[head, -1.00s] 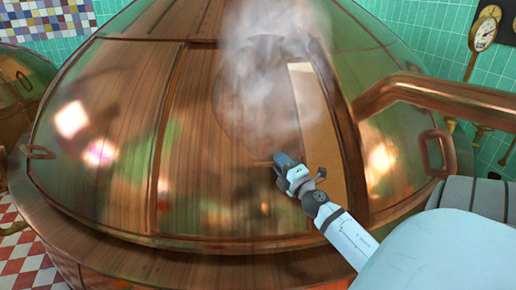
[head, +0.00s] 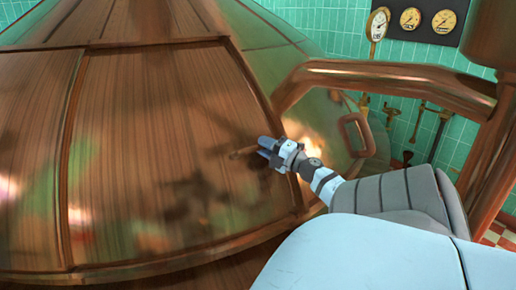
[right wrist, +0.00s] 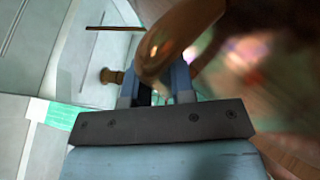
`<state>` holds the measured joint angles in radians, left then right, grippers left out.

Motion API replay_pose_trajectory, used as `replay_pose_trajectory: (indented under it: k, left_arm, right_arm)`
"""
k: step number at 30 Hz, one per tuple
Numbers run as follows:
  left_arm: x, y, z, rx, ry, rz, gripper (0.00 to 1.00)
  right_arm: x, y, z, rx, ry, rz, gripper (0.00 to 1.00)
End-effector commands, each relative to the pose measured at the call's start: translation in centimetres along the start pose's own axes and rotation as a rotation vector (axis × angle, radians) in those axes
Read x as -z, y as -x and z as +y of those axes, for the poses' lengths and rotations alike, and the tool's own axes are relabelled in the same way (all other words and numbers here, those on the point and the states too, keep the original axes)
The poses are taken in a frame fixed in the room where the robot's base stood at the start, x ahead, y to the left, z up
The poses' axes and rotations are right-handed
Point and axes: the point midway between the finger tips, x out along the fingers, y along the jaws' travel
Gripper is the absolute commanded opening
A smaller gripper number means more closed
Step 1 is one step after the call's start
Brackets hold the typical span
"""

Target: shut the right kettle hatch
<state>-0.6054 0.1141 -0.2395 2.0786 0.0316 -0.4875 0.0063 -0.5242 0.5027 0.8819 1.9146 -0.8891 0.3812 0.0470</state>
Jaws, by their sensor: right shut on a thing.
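The big copper kettle (head: 30,95) fills the left and middle of the head view. Its hatch panel (head: 150,120) lies flush with the dome, with no opening and no steam showing. My right gripper (head: 266,150) is at the panel's right side, shut on the hatch handle (head: 240,153), a short brass-coloured bar. In the right wrist view the handle (right wrist: 170,40) passes between the fingers of my gripper (right wrist: 160,85), and is partly blurred. My left gripper is not in view.
A thick copper pipe (head: 400,76) runs from the kettle to the right, above my right arm. Gauges (head: 411,19) and valves (head: 414,120) are on the green tiled wall.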

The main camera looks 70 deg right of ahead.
Motion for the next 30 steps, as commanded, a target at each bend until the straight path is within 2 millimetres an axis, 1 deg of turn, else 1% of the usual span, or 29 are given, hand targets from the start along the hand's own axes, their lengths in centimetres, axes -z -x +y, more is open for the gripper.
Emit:
replay_pose_trajectory:
  k: [1,2,3,5,6,14,17,20,23,30]
  left_arm:
    - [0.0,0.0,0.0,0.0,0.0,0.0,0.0]
    - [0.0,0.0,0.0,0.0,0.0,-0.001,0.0]
    - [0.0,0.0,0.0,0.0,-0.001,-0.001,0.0]
    - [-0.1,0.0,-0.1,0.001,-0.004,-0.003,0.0]
    - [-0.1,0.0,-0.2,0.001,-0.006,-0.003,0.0]
    - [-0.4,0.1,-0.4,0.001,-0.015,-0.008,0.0]
    - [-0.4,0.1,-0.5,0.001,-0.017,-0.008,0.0]
    - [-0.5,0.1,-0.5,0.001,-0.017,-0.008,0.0]
    - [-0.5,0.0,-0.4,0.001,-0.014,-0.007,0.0]
    - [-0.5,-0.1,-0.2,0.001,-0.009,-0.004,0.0]
  right_arm:
    - [-0.7,0.2,0.0,0.002,0.002,-0.019,0.0]
    - [-0.7,0.2,0.0,0.002,0.002,-0.019,0.0]
    - [-0.7,0.2,0.0,0.002,0.002,-0.019,0.25]
    - [-0.7,0.2,0.0,0.001,0.002,-0.019,0.39]
    - [-0.6,0.2,0.0,0.001,0.002,-0.017,0.48]
    - [-0.3,0.1,0.1,-0.001,0.001,-0.01,0.48]
    - [-0.3,0.5,0.0,0.0,0.0,-0.01,0.48]
    - [-0.3,1.8,0.0,0.001,-0.001,-0.012,0.48]
    - [-0.3,3.8,0.0,0.001,-0.001,-0.013,0.48]
    - [-0.4,9.5,-0.1,0.002,-0.001,-0.016,0.48]
